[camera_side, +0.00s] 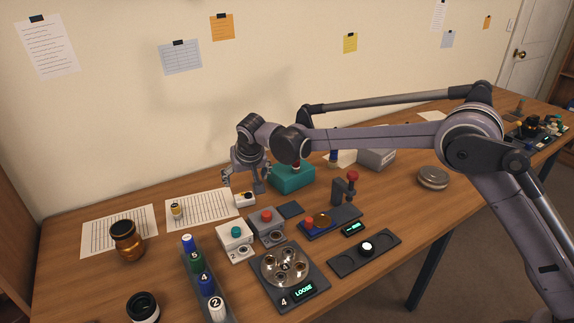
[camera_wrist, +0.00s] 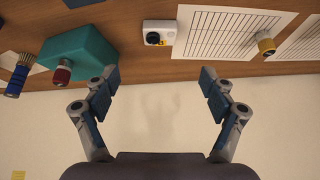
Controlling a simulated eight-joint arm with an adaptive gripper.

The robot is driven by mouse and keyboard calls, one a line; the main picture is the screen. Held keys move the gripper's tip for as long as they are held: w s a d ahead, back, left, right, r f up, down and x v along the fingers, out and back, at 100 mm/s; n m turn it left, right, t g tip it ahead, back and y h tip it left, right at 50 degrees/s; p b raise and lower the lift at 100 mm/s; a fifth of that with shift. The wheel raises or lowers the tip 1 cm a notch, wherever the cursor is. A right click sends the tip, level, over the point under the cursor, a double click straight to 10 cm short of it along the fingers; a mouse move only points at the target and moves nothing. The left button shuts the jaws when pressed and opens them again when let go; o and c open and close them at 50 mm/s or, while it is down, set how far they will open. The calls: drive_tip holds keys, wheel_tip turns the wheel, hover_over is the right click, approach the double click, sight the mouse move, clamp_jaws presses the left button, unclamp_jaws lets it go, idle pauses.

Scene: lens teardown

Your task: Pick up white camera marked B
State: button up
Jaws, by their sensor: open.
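A small white camera (camera_side: 243,200) with a black lens lies on the wooden table beside the lined paper sheet. It also shows in the wrist view (camera_wrist: 152,27), near the top edge, its dark round lens visible. I cannot read a letter B on it. My gripper (camera_side: 248,187) is close by the camera and slightly above it in the side view. In the wrist view my gripper (camera_wrist: 156,82) has its two fingers wide apart with nothing between them; the camera appears beyond the fingertips.
A teal box (camera_side: 291,178) stands close to the right of my gripper. A white box with a teal knob (camera_side: 234,236) and a grey box with a red knob (camera_side: 266,224) stand in front. A small yellow-banded item (camera_side: 176,210) sits on the lined paper (camera_side: 205,207). The wall is behind.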

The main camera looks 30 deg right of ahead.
drive_tip(key=f, duration=0.1)
approach(244, 196)
drive_tip(key=x, duration=0.3)
drive_tip(key=shift+w+a, duration=0.1)
drive_tip(key=shift+a, duration=0.25)
drive_tip(key=shift+d+x, duration=0.15)
drive_tip(key=shift+x, duration=1.2)
drive_tip(key=shift+d+x, duration=0.2)
drive_tip(key=shift+x, duration=1.15)
drive_tip(key=c, duration=1.3)
